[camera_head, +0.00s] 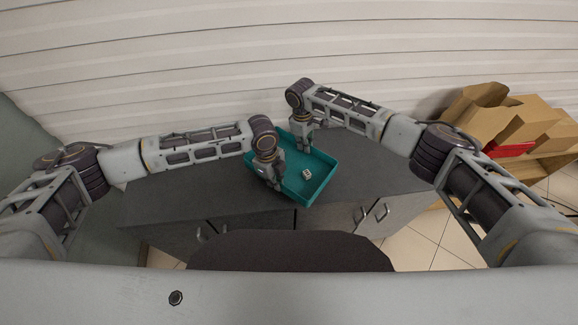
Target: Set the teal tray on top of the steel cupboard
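The teal tray (318,186) is a shallow open box, turned at an angle, over the dark top of the steel cupboard (225,193). I cannot tell whether it rests on the top or hangs just above it. A small pale cube (307,174) lies inside the tray. My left gripper (275,182) points down at the tray's left wall. My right gripper (303,146) points down at the tray's far wall. Both hands hide parts of the rim, and the fingers are too small to show whether they are closed on it.
Cardboard boxes (505,115) and a red item (509,150) stand on a wooden surface at the right. A pale slatted wall (230,60) rises behind the cupboard. The cupboard top is bare left and right of the tray. Door handles (372,213) face the tiled floor (420,245).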

